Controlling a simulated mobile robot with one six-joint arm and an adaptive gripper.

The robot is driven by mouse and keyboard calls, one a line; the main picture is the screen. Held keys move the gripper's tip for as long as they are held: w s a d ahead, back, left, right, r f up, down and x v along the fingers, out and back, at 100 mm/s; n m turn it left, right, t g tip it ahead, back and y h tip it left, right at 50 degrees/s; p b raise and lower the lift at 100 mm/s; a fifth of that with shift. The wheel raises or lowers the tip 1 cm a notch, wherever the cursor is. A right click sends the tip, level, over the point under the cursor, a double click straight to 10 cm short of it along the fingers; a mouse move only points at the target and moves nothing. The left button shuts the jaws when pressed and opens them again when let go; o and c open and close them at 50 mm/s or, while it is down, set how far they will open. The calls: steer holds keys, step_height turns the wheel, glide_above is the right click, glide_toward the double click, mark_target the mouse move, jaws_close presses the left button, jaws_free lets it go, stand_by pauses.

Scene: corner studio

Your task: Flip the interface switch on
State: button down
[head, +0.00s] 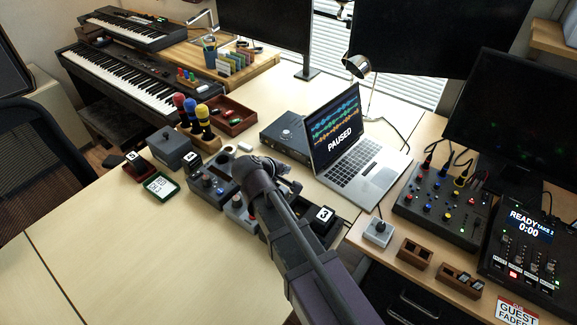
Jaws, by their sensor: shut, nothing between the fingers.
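A dark flat box with a round knob (285,136), which looks like an audio interface, lies left of the laptop. No switch can be made out on it at this size. A smaller blue-grey box with knobs (212,186) stands nearer, left of my arm. My gripper (284,172) is at the end of my arm, shut and empty. In the picture it is between these two boxes, just below the interface-like box. Whether it touches anything I cannot tell. My arm hides part of a small grey box (238,211) and part of the desk.
An open laptop (354,158) showing PAUSED stands to the right. A dark box marked 3 (321,221) is close beside my arm. Colored microphones (191,118) stand behind on the left. A mixer (443,203) is at the right. The front left desk (110,245) is clear.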

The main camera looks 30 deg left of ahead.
stand_by(0.4)
steer(key=shift+s+f+g, duration=0.25)
steer(key=shift+f+g, duration=0.05)
steer(key=shift+f, duration=0.35)
steer(key=shift+b, duration=0.35)
steer(key=shift+b+x, duration=0.75)
steer(key=shift+x, duration=0.4)
steer(key=b, duration=0.6)
glide_toward(304, 175)
steer(key=x, duration=0.4)
steer(key=shift+w+f, duration=0.25)
steer(key=shift+w, duration=0.05)
steer(key=shift+w+d, duration=0.1)
steer(key=shift+w, duration=1.8)
